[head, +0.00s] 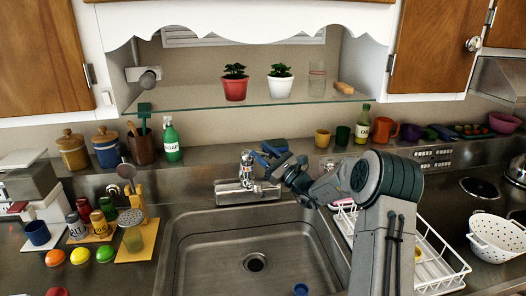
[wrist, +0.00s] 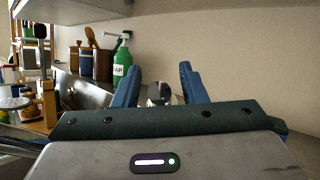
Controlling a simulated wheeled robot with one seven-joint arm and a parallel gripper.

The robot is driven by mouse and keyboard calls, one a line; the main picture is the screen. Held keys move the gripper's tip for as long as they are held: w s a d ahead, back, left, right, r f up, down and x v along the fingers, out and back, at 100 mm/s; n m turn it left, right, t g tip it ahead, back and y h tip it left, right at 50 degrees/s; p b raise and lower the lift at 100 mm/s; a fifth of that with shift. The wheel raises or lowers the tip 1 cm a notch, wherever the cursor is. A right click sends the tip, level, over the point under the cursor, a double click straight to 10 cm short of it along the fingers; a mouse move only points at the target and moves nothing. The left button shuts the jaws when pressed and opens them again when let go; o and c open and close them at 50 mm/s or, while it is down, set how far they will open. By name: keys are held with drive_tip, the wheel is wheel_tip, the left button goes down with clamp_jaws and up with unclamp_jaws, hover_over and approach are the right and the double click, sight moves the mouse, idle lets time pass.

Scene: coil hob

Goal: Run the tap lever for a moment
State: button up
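The chrome tap (head: 246,172) stands on the metal ledge behind the sink, with its lever at the top. My gripper (head: 263,156) is at the tap's upper right, with its blue fingers pointing toward the lever. In the wrist view my gripper (wrist: 158,86) is open, its two blue fingers spread apart. The rounded metal top of the tap (wrist: 158,93) shows between them, partly hidden by the gripper body. I cannot tell whether a finger touches it. No water stream is visible below the spout.
A white dish rack (head: 425,262) is at the right. A glass shelf (head: 245,96) with potted plants hangs above.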

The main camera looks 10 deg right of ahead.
clamp_jaws()
drive_tip(key=r+p, duration=0.1)
drive_tip(key=r+g+h+p, duration=0.1)
drive_tip(key=shift+w+a+p, duration=0.2)
drive_tip(key=shift+w+p, duration=0.05)
drive_tip(key=shift+p, duration=0.05)
drive_tip(key=shift+w+a+r+g+h+p, duration=0.15)
drive_tip(key=shift+w+r+g+h+p, duration=0.15)
drive_tip(key=shift+h+p, duration=0.3)
drive_tip(key=shift+f+g, duration=0.15)
drive_tip(key=shift+g, duration=0.15)
unclamp_jaws()
drive_tip(key=b+v, duration=0.3)
drive_tip(key=v, duration=1)
drive_tip(key=shift+s+d+b, duration=0.2)
drive_tip(key=shift+s+b, duration=0.1)
drive_tip(key=shift+b, duration=0.05)
